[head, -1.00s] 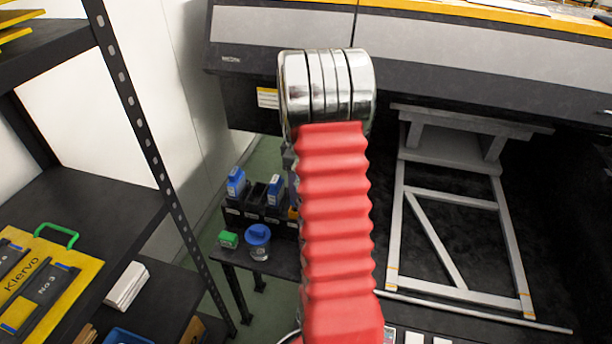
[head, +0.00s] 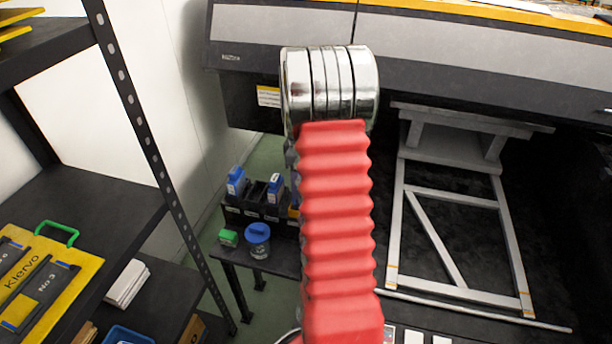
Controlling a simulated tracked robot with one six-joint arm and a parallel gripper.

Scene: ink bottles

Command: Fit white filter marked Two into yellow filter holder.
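I cannot make out a white filter marked Two or a yellow filter holder for certain. A yellow board or case (head: 88,266) lettered "Klervo" lies on the shelf at the lower left, with dark pieces in it, one marked "No 3" (head: 50,283); I cannot tell whether it is the holder. Several small white pieces (head: 413,336) show at the bottom edge, cut off, with no readable marking. My red-sleeved arm with its chrome joint fills the middle of the view. My gripper is not in view.
A black shelf rack (head: 150,130) stands at left, with a stack of white items (head: 127,284) on its lower shelf. A low dark table (head: 285,266) holds blue bottles (head: 236,181) and a blue-lidded jar (head: 258,242). A large grey machine (head: 480,80) spans the back, above a grey frame (head: 455,200).

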